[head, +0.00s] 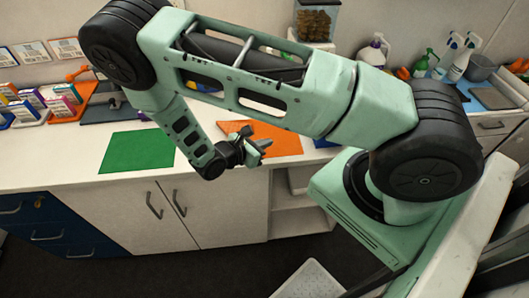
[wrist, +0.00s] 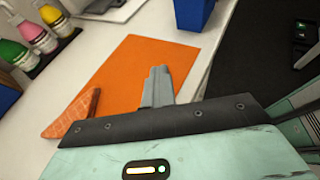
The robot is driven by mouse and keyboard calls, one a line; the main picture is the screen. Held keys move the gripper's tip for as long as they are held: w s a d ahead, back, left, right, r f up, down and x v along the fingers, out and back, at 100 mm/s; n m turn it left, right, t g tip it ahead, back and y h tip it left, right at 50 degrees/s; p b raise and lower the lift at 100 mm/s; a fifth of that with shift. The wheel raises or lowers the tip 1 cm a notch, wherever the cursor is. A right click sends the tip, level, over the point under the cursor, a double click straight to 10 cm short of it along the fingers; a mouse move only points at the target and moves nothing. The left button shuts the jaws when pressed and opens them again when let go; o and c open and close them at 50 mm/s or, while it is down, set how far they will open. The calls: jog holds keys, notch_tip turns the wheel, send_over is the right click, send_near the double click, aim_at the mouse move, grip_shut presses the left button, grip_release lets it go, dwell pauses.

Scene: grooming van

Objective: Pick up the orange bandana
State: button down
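A patterned orange piece of cloth (wrist: 72,114), which looks like the bandana, shows in the wrist view at the left edge of a plain orange mat. It is roughly triangular, with a darker upright edge on its right, and my gripper's dark body hides part of it. My gripper (wrist: 158,84) points over the orange mat, to the right of the cloth. In the head view my gripper (head: 262,147) hangs by the front edge of the counter, in front of the orange mat (head: 282,139). I see nothing held; finger spacing is unclear. I cannot make out the cloth in the head view.
A green mat (head: 138,151) lies on the counter to the left. Small boxes (head: 66,93) stand at the far left, and spray bottles (head: 458,62) at the back right. Colored bottles (wrist: 38,38) and a blue container (wrist: 193,14) border the orange mat.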

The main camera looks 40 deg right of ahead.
jog(key=shift+r+b, duration=0.6)
jog(key=shift+r, duration=2.15)
jog(key=shift+c, duration=2.2)
grip_release()
